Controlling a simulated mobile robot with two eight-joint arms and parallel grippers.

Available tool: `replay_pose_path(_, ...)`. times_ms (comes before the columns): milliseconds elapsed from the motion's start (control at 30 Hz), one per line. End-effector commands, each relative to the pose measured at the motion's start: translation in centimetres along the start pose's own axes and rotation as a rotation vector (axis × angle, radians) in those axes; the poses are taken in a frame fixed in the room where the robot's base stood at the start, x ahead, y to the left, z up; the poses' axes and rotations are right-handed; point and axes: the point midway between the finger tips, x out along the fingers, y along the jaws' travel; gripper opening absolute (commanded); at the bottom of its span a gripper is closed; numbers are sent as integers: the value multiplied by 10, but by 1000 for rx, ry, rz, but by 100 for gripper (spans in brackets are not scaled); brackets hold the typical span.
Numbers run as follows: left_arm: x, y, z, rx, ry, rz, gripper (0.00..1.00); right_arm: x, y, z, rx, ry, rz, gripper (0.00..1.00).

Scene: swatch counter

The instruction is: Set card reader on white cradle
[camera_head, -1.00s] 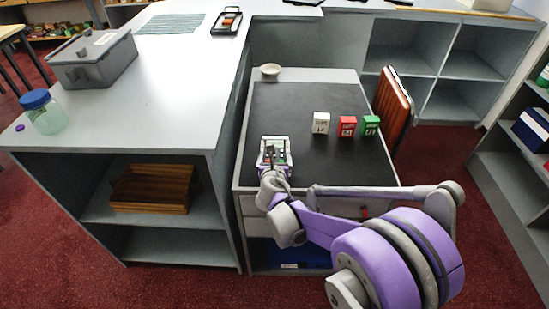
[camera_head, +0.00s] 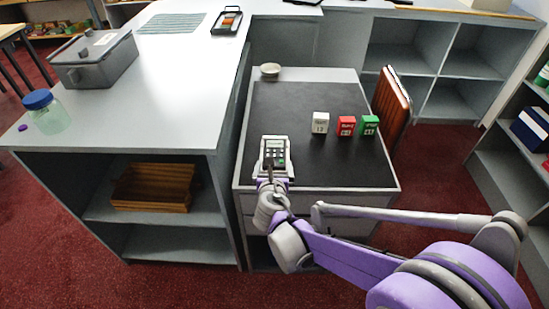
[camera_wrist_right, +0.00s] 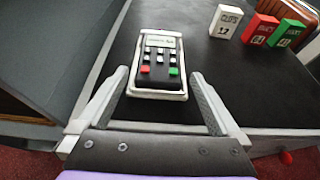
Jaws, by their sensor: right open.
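The card reader (camera_head: 275,153) is dark, with a pale screen and grey, red and green keys. It lies near the front left of the black-topped cabinet, and also shows in the right wrist view (camera_wrist_right: 159,60). The white cradle (camera_wrist_right: 158,95) shows as a pale rim around the reader, which appears to rest in it, lined up with it. My right gripper (camera_head: 274,176) is open at the reader's near end. In the right wrist view its fingers (camera_wrist_right: 160,78) stand either side of the reader's near part, apart from it. My left gripper is not in view.
White (camera_head: 320,122), red (camera_head: 346,126) and green (camera_head: 369,125) boxes stand right of the reader. A small bowl (camera_head: 270,70) sits at the cabinet's back left. The higher counter (camera_head: 170,90) runs along the left. A brown folding item (camera_head: 393,100) leans at the right side.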

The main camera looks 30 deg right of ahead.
Motion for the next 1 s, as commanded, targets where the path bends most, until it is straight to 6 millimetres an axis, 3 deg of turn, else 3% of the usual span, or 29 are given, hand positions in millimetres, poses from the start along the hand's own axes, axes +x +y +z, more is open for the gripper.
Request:
replay_pose_path(200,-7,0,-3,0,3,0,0,-36,0,1,0,0,1,100)
replay_pose_path(433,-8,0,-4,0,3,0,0,-47,0,0,10,3,-1,100)
replay_pose_path(533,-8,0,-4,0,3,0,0,-53,-6,-4,123,32,-13,100)
replay_pose_path(667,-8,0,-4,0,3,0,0,-76,-24,-23,536,139,-71,100)
replay_pose_path(833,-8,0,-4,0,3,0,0,-128,-45,-70,1334,333,-280,100)
replay_pose_path(1000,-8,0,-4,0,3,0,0,-185,-45,-115,2017,477,-604,100)
